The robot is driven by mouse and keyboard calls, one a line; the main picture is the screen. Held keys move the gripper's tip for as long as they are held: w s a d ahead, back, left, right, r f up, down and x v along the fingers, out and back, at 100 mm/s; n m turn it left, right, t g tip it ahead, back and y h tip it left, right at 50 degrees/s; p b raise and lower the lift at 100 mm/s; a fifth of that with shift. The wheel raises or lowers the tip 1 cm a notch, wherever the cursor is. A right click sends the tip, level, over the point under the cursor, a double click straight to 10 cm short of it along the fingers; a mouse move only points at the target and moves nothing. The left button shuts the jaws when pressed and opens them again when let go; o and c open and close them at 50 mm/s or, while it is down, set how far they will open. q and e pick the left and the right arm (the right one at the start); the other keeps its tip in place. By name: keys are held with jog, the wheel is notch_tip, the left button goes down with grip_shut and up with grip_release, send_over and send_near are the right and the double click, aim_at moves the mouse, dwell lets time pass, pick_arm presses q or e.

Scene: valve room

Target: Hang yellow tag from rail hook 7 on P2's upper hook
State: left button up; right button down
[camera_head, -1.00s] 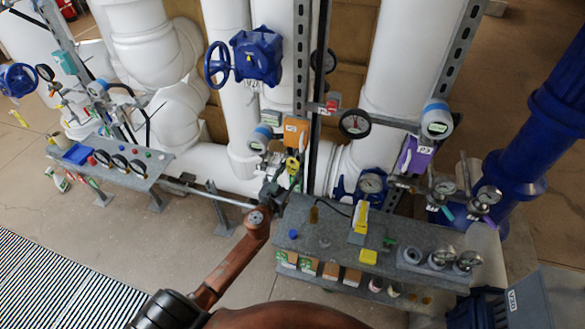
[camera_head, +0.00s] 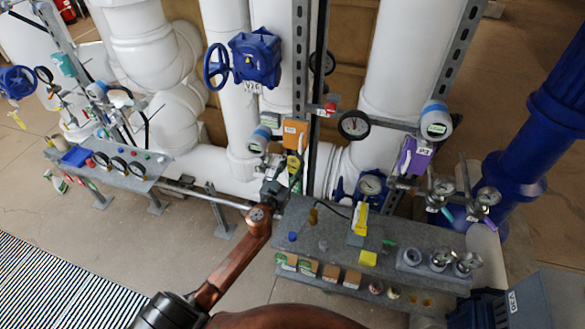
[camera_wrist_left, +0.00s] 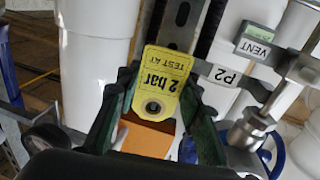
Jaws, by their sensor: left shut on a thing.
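The yellow tag (camera_wrist_left: 163,78) is in my left gripper (camera_wrist_left: 157,98). In the left wrist view it reads "2 bar" and "TEST AT" upside down, with a dark-rimmed hole at its lower end. The green fingers stand on both sides of it. In the head view the tag (camera_head: 294,164) is small, just below an orange box (camera_head: 295,132), above the left gripper (camera_head: 287,179). A white "P2" label (camera_wrist_left: 223,75) is right of the tag in the left wrist view. I cannot make out P2's upper hook, nor whether the tag touches one. My right gripper is not shown.
A "VENT" label (camera_wrist_left: 257,48) and metal fittings (camera_wrist_left: 250,128) are close on the right in the wrist view. A grey bench (camera_head: 330,240) with small parts and a yellow stand-up sign (camera_head: 359,220) lies below the gripper.

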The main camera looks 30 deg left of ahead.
pick_arm(q)
jog(key=shift+w, duration=0.35)
dwell(0.4)
jog(key=shift+w+a, duration=0.15)
jog(key=shift+w, duration=0.15)
jog(key=shift+f+b, duration=0.4)
jog(key=shift+b, duration=0.1)
dwell(0.6)
